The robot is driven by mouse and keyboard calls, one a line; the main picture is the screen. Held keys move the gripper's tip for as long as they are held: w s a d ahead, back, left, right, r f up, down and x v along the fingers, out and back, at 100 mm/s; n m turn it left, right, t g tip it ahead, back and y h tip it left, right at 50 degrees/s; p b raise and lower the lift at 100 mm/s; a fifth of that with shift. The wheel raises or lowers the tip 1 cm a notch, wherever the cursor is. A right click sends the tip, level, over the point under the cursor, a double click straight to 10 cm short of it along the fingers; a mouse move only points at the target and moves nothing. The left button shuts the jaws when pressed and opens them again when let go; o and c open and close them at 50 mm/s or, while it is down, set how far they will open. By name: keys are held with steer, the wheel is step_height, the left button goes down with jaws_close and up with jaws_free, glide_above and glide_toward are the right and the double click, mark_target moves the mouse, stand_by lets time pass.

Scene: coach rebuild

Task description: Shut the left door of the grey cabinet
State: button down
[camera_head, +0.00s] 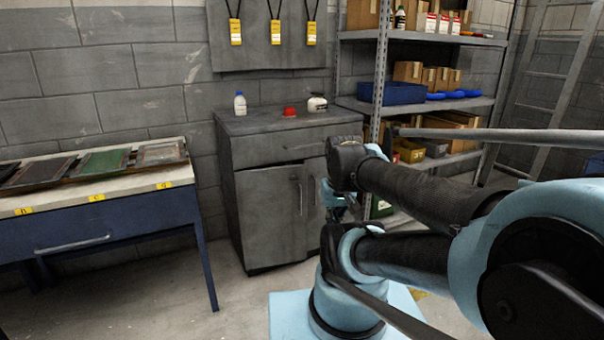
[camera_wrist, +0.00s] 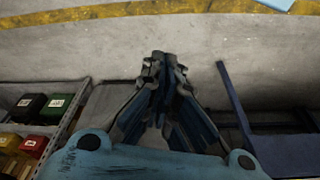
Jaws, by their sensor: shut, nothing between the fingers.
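The grey cabinet (camera_head: 276,133) stands against the wall in the head view, with a drawer above two doors. Its left door (camera_head: 265,215) has an upright handle near its right edge. A dark gap along the door's top right suggests it stands slightly ajar; how far is hard to tell. The right door (camera_head: 314,188) is partly hidden behind my arm. My gripper (camera_head: 338,208) is in front of the cabinet's right side, largely hidden by my arm links. In the wrist view my gripper (camera_wrist: 162,60) has its fingers together and empty, over the floor.
A white bottle (camera_head: 240,104), a red item (camera_head: 289,112) and a white jug (camera_head: 317,104) stand on the cabinet top. A blue bench (camera_head: 120,222) is to the left, with floor between it and the cabinet. A metal shelf (camera_head: 425,37) with boxes stands right.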

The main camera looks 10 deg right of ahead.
steer(key=w+r+t, duration=0.2)
steer(key=w, duration=0.9)
steer(key=w+r+t, duration=0.2)
steer(key=w, duration=1)
steer(key=n+t+y, duration=0.1)
steer(key=t, duration=0.2)
glide_toward(301, 173)
steer(key=shift+w+f, duration=0.95)
steer(key=shift+f, duration=0.85)
steer(key=shift+w+a, duration=0.15)
steer(key=shift+w, duration=0.6)
